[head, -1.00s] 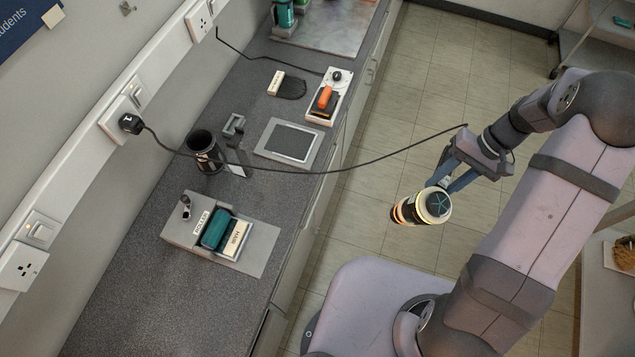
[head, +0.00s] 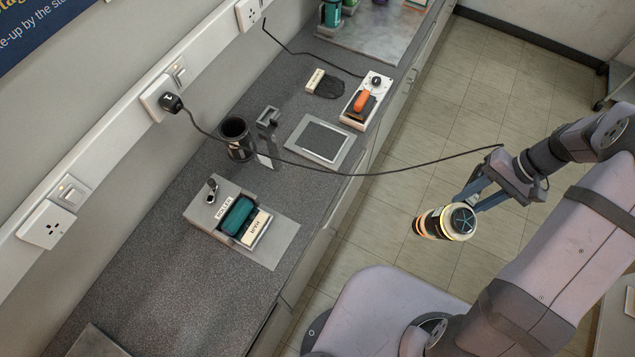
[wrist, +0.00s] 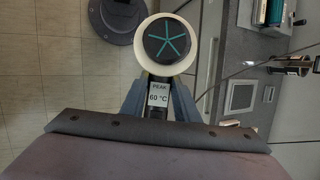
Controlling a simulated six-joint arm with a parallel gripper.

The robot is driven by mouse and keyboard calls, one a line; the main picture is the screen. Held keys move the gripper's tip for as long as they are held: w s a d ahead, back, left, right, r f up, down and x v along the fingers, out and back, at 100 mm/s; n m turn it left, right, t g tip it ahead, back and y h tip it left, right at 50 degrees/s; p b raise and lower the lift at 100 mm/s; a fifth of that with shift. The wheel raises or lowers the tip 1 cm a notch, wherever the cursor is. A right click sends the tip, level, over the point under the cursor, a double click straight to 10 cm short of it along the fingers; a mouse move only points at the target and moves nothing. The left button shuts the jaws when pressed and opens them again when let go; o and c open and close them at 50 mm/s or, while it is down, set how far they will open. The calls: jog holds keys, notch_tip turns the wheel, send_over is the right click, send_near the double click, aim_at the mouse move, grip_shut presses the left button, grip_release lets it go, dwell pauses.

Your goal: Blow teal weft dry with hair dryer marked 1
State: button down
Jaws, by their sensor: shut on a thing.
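My gripper (head: 474,196) is shut on the hair dryer (head: 447,222), a dark cylinder with glowing bands and a pale rim around a teal star, held over the floor right of the counter. The wrist view shows the dryer (wrist: 168,44) between my gripper's fingers (wrist: 160,98), with a label reading "PEAK 60 °C". A dark cable runs from it to a wall plug (head: 172,102) marked 1. The teal weft (head: 238,215) appears as a teal bundle on a grey plate (head: 275,245), beside a label reading "ROLLER" and a white label. It also shows in the wrist view (wrist: 273,12).
On the counter stand a black cup-like holder (head: 236,138), a grey framed pad (head: 321,140), a white unit with an orange switch (head: 362,101) and a dark patch (head: 329,88) with a label. The cable crosses above the counter.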

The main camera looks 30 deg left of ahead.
jog(key=shift+w, duration=1.05)
jog(key=shift+r, duration=0.15)
jog(key=shift+s+d+r+p, duration=0.1)
jog(key=shift+d+r+p, duration=0.15)
jog(key=shift+r+p, duration=0.45)
jog(key=shift+s+d+r+p, duration=0.2)
jog(key=shift+r+p, duration=0.3)
jog(key=shift+r, duration=0.35)
jog(key=shift+s+d+r+p, duration=0.1)
jog(key=shift+d+r+p, duration=0.2)
jog(key=shift+r+p, duration=0.4)
jog(key=b+x, duration=0.1)
jog(key=b, duration=0.1)
jog(key=b+x, duration=0.2)
jog(key=b, duration=0.1)
jog(key=b+x, duration=0.1)
jog(key=b, duration=0.2)
jog(key=shift+w+f, duration=0.15)
jog(key=shift+f, duration=0.35)
jog(key=shift+a+f+b, duration=0.1)
jog(key=shift+b, duration=0.2)
